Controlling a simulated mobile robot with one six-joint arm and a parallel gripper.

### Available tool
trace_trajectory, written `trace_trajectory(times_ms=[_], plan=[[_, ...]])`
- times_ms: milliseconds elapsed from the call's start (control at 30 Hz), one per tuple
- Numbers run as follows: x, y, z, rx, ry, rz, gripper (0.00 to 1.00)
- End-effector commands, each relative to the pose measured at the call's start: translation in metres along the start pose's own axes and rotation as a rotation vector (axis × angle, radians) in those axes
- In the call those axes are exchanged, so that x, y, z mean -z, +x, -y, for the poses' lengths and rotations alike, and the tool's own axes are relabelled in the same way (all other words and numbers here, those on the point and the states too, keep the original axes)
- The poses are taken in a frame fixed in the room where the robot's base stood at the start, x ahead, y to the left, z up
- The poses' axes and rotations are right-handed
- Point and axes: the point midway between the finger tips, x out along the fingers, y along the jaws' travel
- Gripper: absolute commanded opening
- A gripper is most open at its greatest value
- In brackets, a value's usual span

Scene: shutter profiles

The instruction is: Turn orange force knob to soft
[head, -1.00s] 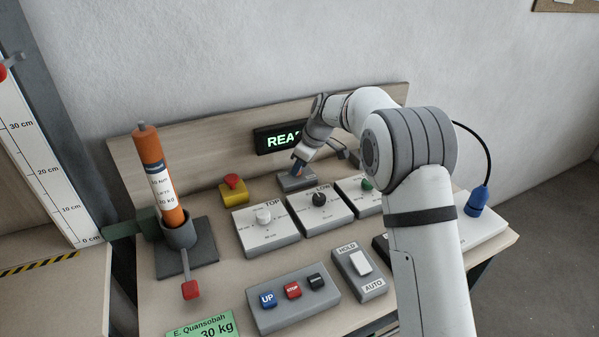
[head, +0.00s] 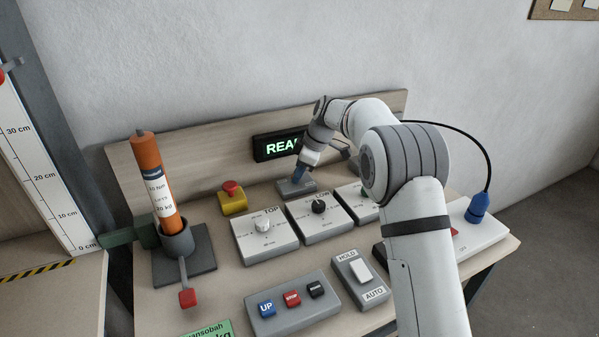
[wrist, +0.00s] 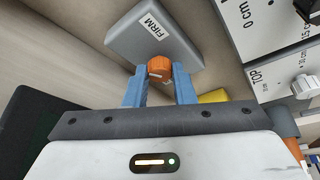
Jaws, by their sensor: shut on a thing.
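The orange force knob (wrist: 159,66) sits at the edge of a grey box (wrist: 165,32) in the wrist view. A white FIRM label shows on the box; no soft label is visible. A small pale mark shows on the knob, but its exact direction is hard to read. My gripper (wrist: 160,76) has its two blue fingers on either side of the knob, shut on it. In the head view, my gripper (head: 298,178) points down onto the grey box (head: 284,191) at the back of the bench, and the fingers hide the knob.
The READY display (head: 268,146) stands behind the box. A yellow block with a red button (head: 231,186) is to the left. Dial boxes, TOP (head: 262,245) and LOW (head: 330,230), lie close in front. An orange cylinder (head: 152,170) stands at far left.

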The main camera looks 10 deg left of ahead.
Motion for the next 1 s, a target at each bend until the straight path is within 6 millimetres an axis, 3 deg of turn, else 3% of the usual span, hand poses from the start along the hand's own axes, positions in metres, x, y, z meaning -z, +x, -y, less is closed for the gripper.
trace_trajectory(times_ms=[67, 100, 333, 667, 1000], plan=[[0.0, -0.003, -0.003, -0.01, 0.0, -0.001, 0.0], [0.0, -0.003, -0.003, -0.01, 0.0, -0.001, 0.26], [0.0, -0.002, -0.001, -0.006, 0.0, -0.001, 0.45], [0.001, -0.008, -0.001, -0.004, 0.0, -0.001, 0.45], [0.0, -0.063, -0.002, -0.006, 0.001, -0.001, 0.45]])
